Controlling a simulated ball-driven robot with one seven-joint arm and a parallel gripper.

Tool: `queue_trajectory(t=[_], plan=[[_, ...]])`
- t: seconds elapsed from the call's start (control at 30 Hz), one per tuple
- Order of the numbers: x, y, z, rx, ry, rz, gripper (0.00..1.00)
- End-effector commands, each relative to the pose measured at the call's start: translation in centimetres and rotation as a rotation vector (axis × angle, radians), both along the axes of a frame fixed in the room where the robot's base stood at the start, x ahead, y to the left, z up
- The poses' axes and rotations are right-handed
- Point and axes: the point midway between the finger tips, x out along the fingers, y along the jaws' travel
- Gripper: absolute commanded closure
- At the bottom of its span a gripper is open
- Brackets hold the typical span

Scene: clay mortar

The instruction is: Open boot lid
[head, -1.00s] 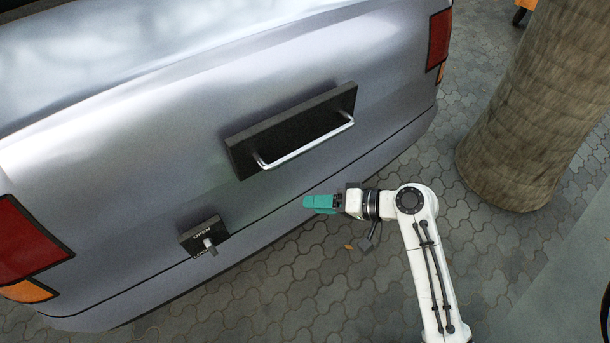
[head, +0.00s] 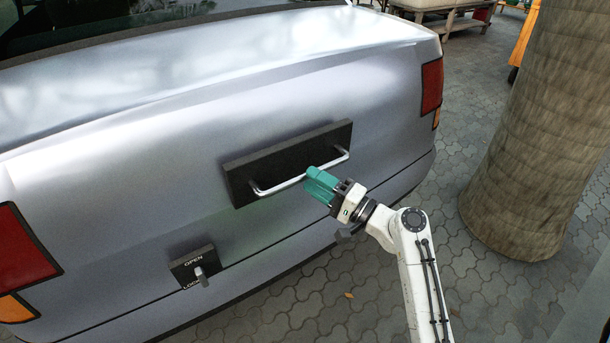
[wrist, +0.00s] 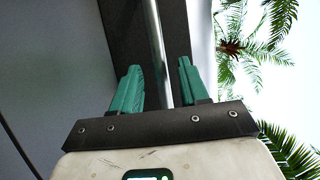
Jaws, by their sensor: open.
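The silver boot lid (head: 130,160) of a car fills the left and middle of the head view and looks closed. A silver bar handle (head: 275,187) is mounted on a black plate (head: 240,180) on the lid. My gripper (head: 314,179), with teal fingers, is open at the right half of the handle. In the wrist view, the handle bar (wrist: 155,40) runs between the open fingers of my gripper (wrist: 160,76); I cannot tell whether they touch it. A small black lock panel (head: 180,268) marked OPEN and LOCK carries a grey knob (head: 201,275), lower left of the handle.
A thick tree trunk (head: 530,140) stands at the right, near my arm. Red tail lights (head: 432,86) flank the boot. The grey paved ground (head: 330,305) is clear below the bumper. Palm leaves (wrist: 260,50) show in the wrist view.

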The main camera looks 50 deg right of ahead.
Motion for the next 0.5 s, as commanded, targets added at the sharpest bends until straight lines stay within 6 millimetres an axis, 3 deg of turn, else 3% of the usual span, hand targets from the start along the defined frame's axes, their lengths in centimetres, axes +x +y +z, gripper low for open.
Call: queue_trajectory(t=[0.2, 0.5], plan=[[2.5, 0.4, 0.5, -0.001, 0.000, 0.002, 0.56], [3.2, 0.4, 0.6, -0.001, 0.001, 0.001, 0.56]])
